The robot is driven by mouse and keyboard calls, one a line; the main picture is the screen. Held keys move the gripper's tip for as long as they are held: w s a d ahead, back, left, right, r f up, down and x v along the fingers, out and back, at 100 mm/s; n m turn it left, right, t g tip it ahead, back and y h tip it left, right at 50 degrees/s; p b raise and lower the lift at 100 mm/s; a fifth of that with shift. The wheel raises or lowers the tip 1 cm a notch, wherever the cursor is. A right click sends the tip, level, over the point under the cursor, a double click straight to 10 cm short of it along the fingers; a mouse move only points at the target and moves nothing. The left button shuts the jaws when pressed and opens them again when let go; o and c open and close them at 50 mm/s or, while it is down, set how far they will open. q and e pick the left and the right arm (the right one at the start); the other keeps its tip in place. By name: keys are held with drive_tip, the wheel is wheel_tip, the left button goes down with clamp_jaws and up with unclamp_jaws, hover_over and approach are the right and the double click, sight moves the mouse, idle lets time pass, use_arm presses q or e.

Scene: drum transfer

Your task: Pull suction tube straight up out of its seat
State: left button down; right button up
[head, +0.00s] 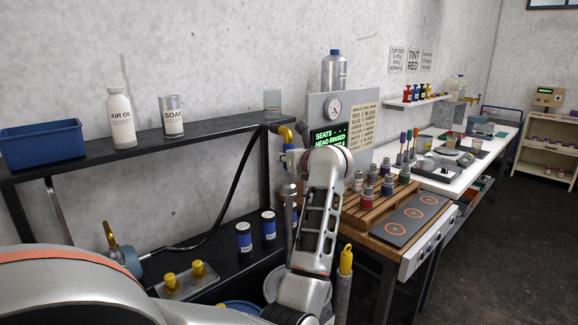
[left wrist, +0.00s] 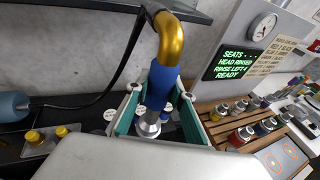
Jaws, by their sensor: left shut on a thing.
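The suction tube has a gold elbow (left wrist: 172,38) and a blue sleeve (left wrist: 163,85). My left gripper (left wrist: 160,112) is shut on it, with a teal-padded finger on each side of the sleeve. In the head view the tube's blue part (head: 288,146) shows just left of my wrist, and a grey metal shaft (head: 290,205) runs down below it, close to upright. The shaft's lower end and the seat are hidden behind my arm, so I cannot tell whether they touch. My right gripper is not in view.
A black hose (head: 238,185) runs from the elbow down left to a blue-grey fitting (head: 126,260). A dark shelf (head: 60,165) holds bottles and a blue bin. A wooden rack (head: 378,215) of paint cans stands right. A yellow-topped post (head: 346,262) stands near my arm.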

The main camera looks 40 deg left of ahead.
use_arm(q)
drive_tip(key=shift+r, duration=2.3)
drive_tip(key=shift+d, duration=0.1)
